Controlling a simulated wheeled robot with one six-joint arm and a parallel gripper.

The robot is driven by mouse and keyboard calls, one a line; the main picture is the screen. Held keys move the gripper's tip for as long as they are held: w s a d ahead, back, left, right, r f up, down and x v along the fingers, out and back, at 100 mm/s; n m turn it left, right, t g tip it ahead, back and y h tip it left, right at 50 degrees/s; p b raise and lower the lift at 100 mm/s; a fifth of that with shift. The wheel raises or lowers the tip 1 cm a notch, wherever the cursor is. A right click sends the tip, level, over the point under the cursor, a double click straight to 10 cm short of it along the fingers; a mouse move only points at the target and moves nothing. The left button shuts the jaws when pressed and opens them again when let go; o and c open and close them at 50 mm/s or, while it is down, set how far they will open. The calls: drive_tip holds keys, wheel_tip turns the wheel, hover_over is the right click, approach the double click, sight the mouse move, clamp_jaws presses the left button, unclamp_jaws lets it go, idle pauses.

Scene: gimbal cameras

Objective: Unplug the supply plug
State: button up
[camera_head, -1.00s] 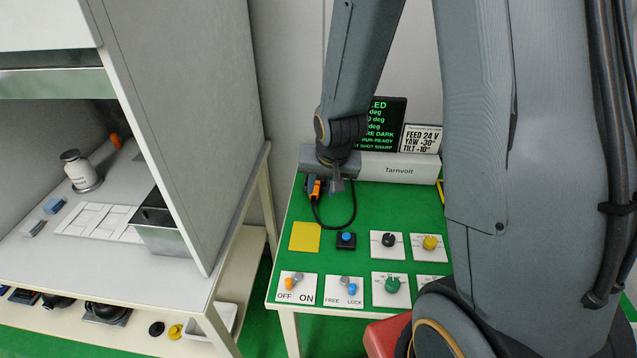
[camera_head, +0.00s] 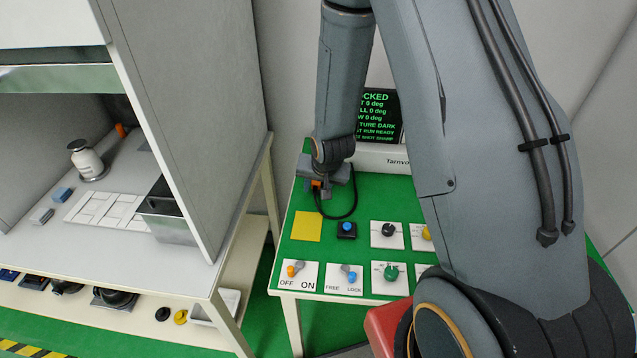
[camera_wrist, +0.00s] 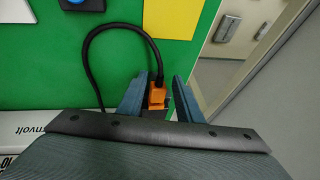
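The orange supply plug (camera_wrist: 156,97) sits at the far left of the green tabletop, with a black cable (camera_wrist: 92,55) looping away from it. In the wrist view my gripper (camera_wrist: 160,82) has its two fingers on either side of the plug. A gap shows between the plug and the right finger, so it looks open around the plug. In the head view my gripper (camera_head: 322,190) is low over the plug (camera_head: 316,184) and partly hides it. The socket under the plug is hidden.
A white Tarnvolt unit (camera_head: 385,158) and a dark screen (camera_head: 380,115) stand behind. A yellow square (camera_head: 306,226), a blue button (camera_head: 347,229) and several knob and switch panels lie in front. A grey cabinet wall (camera_head: 200,110) rises at the left.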

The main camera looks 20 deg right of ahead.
drive_tip(key=shift+f, duration=0.15)
clamp_jaws()
drive_tip(key=c, duration=0.6)
unclamp_jaws()
clamp_jaws()
drive_tip(key=shift+s+a, duration=0.25)
drive_tip(key=shift+s, duration=0.3)
drive_tip(key=shift+s+a, duration=0.2)
drive_tip(key=shift+s, duration=0.3)
drive_tip(key=shift+s+a+f+p, duration=0.1)
drive_tip(key=shift+s+a+p, duration=0.2)
drive_tip(key=shift+s, duration=0.35)
drive_tip(key=shift+s+a+p, duration=0.15)
drive_tip(key=shift+s+a, duration=0.1)
drive_tip(key=shift+s, duration=0.4)
